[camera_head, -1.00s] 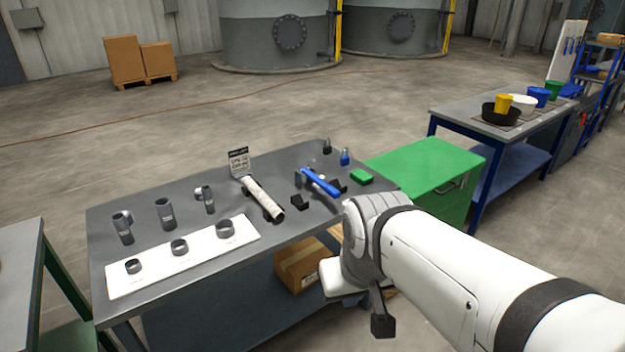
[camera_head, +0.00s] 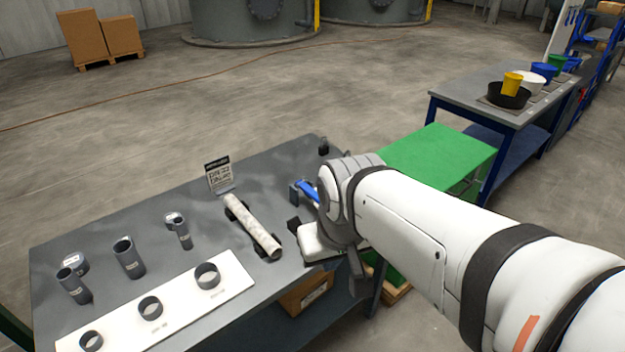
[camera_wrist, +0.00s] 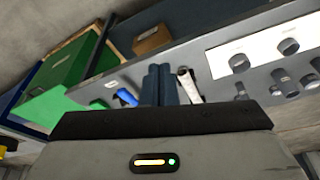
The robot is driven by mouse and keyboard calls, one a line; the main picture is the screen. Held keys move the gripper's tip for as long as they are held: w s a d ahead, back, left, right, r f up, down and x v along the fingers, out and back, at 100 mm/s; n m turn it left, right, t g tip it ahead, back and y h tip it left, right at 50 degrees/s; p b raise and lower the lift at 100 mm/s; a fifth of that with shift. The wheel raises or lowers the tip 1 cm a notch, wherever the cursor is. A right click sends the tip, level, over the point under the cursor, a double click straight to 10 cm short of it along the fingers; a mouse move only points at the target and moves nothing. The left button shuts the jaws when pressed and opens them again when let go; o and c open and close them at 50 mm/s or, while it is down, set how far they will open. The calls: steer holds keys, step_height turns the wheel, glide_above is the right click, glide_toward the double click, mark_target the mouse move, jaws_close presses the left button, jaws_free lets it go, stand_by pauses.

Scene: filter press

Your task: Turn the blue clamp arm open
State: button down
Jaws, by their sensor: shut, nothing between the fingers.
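The blue clamp arm (camera_head: 309,189) shows in the head view on the right part of the grey workbench, mostly hidden behind my white arm. In the wrist view the blue clamp arm (camera_wrist: 126,97) lies just left of my fingers. My gripper (camera_wrist: 160,84) is shut and empty, its two dark fingers side by side in the middle of the wrist view. It looks apart from the clamp arm, but the gap is hard to judge. The clamp's far end is hidden in the head view.
A pale tube (camera_head: 252,226) lies on black supports beside the clamp. Cut pipe pieces (camera_head: 128,258) and a white board (camera_head: 180,300) with rings are on the left of the workbench (camera_head: 100,215).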

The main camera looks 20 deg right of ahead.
steer(key=shift+s+a, duration=0.1)
steer(key=shift+a, duration=0.15)
steer(key=w+a+f+m+y+b, duration=0.25)
steer(key=f+m+y+b, duration=0.25)
steer(key=f+m+b, duration=0.3)
steer(key=w+a+f+m+y+b, duration=0.2)
steer(key=w+f+m+y+b, duration=0.3)
steer(key=f+b, duration=0.45)
steer(key=w+d+f+m+t+h+b, duration=0.1)
steer(key=w+d+f+m+t+b, duration=0.25)
steer(key=d+m+t, duration=0.35)
steer(key=w+d+f+m+t+h+b, duration=0.1)
steer(key=w+d+f+m+t+b, duration=0.1)
steer(key=w+d+m+t+b, duration=0.5)
steer(key=d+f+m+t+h+b, duration=0.1)
steer(key=d+f+m+t+b, duration=0.3)
steer(key=d, duration=0.6)
steer(key=shift+m+g, duration=0.4)
steer(key=shift+g, duration=0.4)
steer(key=x, duration=0.7)
steer(key=p+x, duration=0.1)
steer(key=x, duration=0.2)
steer(key=shift+a+r, duration=0.25)
steer(key=shift+r, duration=0.15)
steer(key=shift+s+r, duration=0.1)
